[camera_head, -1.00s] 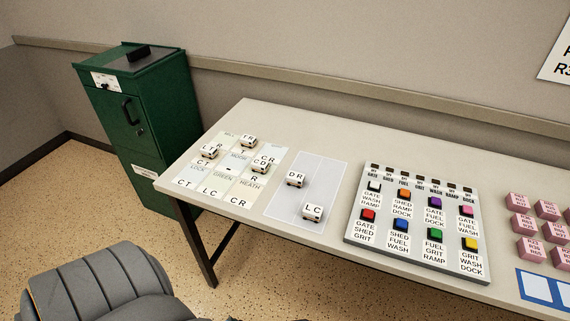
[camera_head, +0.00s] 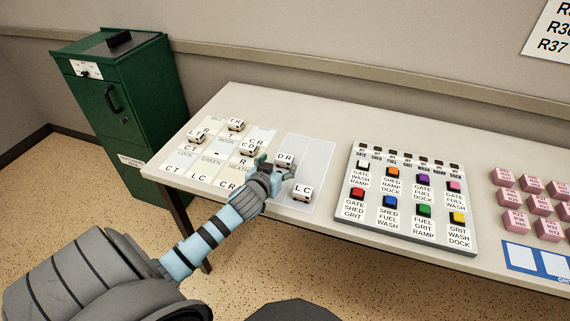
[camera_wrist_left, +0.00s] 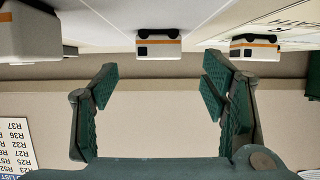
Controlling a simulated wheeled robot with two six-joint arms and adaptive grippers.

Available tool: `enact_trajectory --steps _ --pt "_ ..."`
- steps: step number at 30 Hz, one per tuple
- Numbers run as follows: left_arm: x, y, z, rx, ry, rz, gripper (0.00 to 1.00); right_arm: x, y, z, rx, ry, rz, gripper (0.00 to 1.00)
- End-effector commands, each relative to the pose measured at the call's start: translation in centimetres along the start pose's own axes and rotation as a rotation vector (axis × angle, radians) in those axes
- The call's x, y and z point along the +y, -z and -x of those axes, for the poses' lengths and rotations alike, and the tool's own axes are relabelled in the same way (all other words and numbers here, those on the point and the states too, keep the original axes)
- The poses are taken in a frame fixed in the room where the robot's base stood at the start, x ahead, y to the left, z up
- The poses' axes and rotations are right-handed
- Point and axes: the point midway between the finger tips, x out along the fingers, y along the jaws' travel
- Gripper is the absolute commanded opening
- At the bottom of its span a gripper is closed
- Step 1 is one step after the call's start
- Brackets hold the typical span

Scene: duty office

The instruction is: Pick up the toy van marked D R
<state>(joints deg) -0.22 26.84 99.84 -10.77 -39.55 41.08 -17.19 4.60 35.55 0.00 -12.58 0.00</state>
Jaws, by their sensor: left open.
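The toy van marked D R (camera_head: 285,159) is a small white block on the light grey mat (camera_head: 313,155). My left gripper (camera_head: 270,168) is open beside it, on its near left side; the arm comes from the lower left. In the left wrist view, which is upside down, a white van with an orange stripe (camera_wrist_left: 158,45) stands ahead, centred between the spread green fingers (camera_wrist_left: 160,85), with nothing held. The van marked L C (camera_head: 302,192) stands nearer on the same mat. My right gripper is out of view.
Several lettered vans stand on the chart (camera_head: 183,158) to the left. A panel of coloured buttons (camera_head: 348,205) lies right of the mat, with pink blocks (camera_head: 541,204) beyond. A green cabinet (camera_head: 150,100) stands left of the table.

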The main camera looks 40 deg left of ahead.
Motion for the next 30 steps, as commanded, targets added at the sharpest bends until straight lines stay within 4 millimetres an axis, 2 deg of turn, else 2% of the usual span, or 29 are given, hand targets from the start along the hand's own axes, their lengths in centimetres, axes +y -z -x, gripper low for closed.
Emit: enact_trajectory --steps 3,5,12,21,30 --pt "0.2 -0.2 -2.5 0.000 0.000 0.004 0.67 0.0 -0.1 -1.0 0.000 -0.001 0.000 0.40" --pt "0.2 -0.2 -3.4 0.000 0.000 0.001 0.67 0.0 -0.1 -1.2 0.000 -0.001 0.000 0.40" --pt "0.2 -0.1 -3.7 -0.002 -0.001 0.000 0.67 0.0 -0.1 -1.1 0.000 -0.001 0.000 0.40" --pt "0.2 -0.1 -3.7 -0.001 -0.001 0.000 0.19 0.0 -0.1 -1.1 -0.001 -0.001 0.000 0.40" --pt "0.2 0.2 -3.6 -0.001 -0.002 0.000 0.17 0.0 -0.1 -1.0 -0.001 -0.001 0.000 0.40"
